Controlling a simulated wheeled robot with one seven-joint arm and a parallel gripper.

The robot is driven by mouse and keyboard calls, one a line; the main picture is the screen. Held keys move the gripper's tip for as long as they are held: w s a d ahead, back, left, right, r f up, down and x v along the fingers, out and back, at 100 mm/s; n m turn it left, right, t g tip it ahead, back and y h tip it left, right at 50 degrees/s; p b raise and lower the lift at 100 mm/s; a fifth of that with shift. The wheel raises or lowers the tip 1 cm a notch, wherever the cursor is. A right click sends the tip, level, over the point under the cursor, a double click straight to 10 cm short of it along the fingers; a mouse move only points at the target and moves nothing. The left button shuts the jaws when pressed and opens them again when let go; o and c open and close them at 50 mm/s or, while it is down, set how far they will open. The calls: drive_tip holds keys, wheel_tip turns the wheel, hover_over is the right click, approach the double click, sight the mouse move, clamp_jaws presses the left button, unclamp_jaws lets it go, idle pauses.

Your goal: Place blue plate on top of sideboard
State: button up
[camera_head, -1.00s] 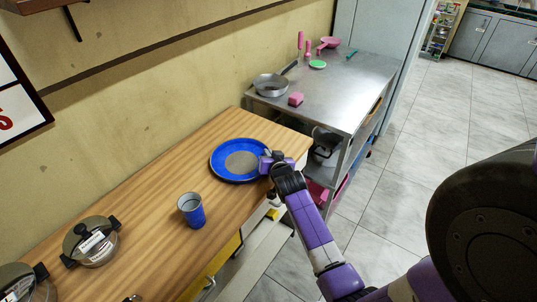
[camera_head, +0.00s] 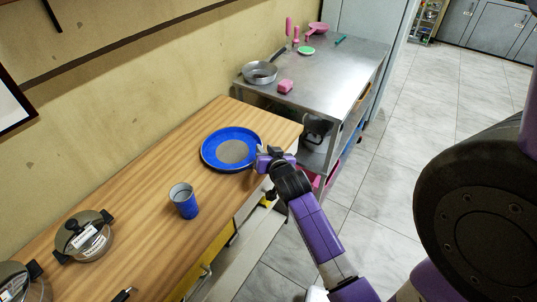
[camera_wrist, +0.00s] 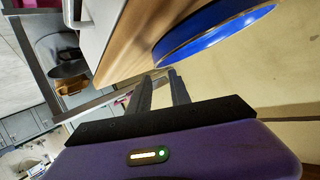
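The blue plate (camera_head: 211,150) with a grey-brown centre lies on the wooden top of the sideboard (camera_head: 150,190), near its far end. In the wrist view the plate (camera_wrist: 215,32) shows nearly edge-on, beyond and to the right of the fingertips. My gripper (camera_head: 262,156) is just off the plate's right rim, at the front edge of the wooden top. In the wrist view the two fingers of my gripper (camera_wrist: 159,78) stand apart with a narrow empty gap, and no plate rim shows between them.
A blue cup (camera_head: 186,207) stands left of the plate. Lidded pots (camera_head: 84,238) stand at the near left. A metal table (camera_head: 335,75) beyond holds a pan (camera_head: 260,72) and pink items. The wall runs behind. Tiled floor (camera_head: 440,120) is open at right.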

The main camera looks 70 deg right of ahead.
drive_tip(key=s+a+r+n+t+y, duration=0.1)
drive_tip(key=s+a+n+t+y, duration=0.15)
drive_tip(key=a, duration=1.05)
drive_tip(key=s+a+n+t+y, duration=0.2)
drive_tip(key=s+a+n, duration=0.15)
drive_tip(key=a, duration=1.05)
drive_tip(key=s+a+r+n+t+y, duration=0.2)
drive_tip(key=s+a+r+n+y, duration=0.4)
drive_tip(key=s+a+r, duration=0.3)
drive_tip(key=s+a+n, duration=0.1)
drive_tip(key=s+a, duration=0.1)
drive_tip(key=a, duration=0.2)
drive_tip(key=shift+s+r, duration=0.3)
drive_tip(key=shift+r, duration=0.05)
drive_tip(key=shift+a, duration=0.1)
